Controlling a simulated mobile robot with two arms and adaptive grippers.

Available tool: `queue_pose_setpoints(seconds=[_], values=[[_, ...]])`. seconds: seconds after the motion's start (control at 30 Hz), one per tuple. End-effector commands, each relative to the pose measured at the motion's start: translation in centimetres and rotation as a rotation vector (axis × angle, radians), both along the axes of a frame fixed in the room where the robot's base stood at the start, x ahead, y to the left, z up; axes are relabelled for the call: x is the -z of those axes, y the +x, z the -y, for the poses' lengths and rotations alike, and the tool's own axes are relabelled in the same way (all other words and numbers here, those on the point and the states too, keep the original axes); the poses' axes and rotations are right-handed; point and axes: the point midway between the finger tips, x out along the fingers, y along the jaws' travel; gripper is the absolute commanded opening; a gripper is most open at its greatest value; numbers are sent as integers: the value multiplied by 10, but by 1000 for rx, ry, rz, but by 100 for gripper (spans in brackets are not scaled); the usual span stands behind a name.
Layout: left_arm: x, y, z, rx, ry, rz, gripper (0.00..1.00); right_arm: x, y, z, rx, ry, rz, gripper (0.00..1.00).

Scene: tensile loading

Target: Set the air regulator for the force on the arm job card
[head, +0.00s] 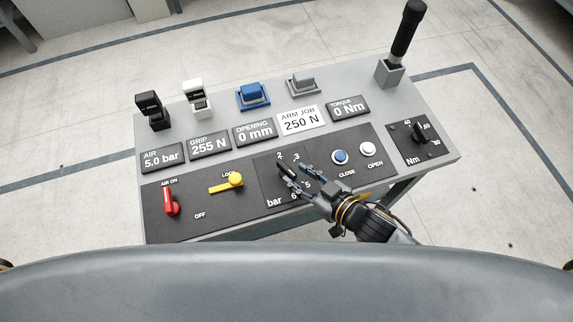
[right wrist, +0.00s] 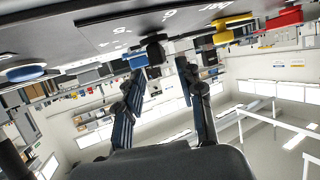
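The air regulator dial plate (head: 262,187) is dark, with bar numbers around a black knob (head: 285,169). The arm job card (head: 301,120) is white and reads 250 N. The air display (head: 162,157) reads 5.0 bar and the grip display (head: 209,145) reads 255 N. My right gripper (head: 289,181) is at the regulator, its fingers partly covering the knob and numbers. In the right wrist view the knob (right wrist: 155,50) lies between the spread fingertips, with a gap on the right finger's side. The knob's pointer direction is unclear. My left gripper is not in view.
A red air lever (head: 169,202) and yellow lock lever (head: 227,184) are left of the regulator. Blue close (head: 340,157) and white open (head: 367,149) buttons are right of it. A torque knob (head: 420,132) and tall black handle (head: 407,30) stand farther right.

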Motion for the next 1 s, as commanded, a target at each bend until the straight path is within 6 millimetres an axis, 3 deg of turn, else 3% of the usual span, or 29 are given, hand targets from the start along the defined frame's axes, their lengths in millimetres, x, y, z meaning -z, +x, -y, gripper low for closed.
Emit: queue_pose_setpoints(seconds=[0.3,0.67,0.7,0.87,1.0], values=[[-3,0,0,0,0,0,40,18,32,-30,1,0,1,38],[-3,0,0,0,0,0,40,20,36,-34,1,0,0,38],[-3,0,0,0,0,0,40,21,36,-34,1,0,0,36],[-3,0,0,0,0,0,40,21,36,-34,1,0,0,3],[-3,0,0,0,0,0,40,20,36,-33,1,0,0,0]])
